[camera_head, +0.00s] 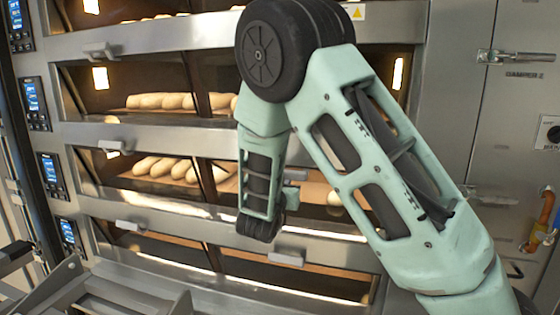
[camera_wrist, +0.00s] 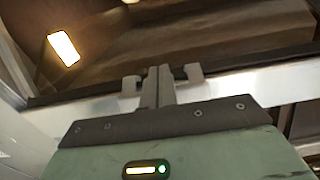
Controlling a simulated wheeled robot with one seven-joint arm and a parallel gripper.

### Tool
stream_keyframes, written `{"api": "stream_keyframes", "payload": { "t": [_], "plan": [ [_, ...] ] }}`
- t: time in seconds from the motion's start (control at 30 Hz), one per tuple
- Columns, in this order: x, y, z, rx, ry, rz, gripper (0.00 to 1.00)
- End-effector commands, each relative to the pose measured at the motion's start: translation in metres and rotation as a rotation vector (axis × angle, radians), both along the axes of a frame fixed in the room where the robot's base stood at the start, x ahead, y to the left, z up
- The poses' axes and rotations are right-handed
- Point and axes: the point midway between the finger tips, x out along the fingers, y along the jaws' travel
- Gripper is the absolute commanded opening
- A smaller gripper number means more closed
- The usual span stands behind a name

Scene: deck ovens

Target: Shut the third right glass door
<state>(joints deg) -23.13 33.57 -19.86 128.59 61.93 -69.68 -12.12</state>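The oven front has several decks with left and right glass doors. In the head view my fingers are hidden behind my wrist.
Bread rolls (camera_head: 165,168) lie inside the third deck; more bread (camera_head: 165,101) lies in the deck above. Control panels (camera_head: 35,103) line the left edge. A steel cabinet door with a latch (camera_head: 515,57) stands at the right. A grey metal frame (camera_head: 110,290) fills the lower left.

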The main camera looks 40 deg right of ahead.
Motion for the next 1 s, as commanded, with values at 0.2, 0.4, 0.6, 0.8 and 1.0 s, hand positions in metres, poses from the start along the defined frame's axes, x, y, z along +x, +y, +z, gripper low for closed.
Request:
{"api": "stream_keyframes", "payload": {
  "t": [0.2, 0.4, 0.6, 0.8, 1.0],
  "plan": [
    [0.004, -0.011, 0.032, -0.019, -0.036, -0.016, 0.00],
    [-0.002, -0.001, 0.022, -0.014, -0.030, -0.012, 0.00],
    [-0.016, 0.019, 0.015, -0.012, -0.025, -0.009, 0.00],
    [-0.030, 0.037, 0.010, -0.011, -0.023, -0.008, 0.00],
    [-0.044, 0.055, 0.005, -0.012, -0.021, -0.007, 0.00]
  ]
}}
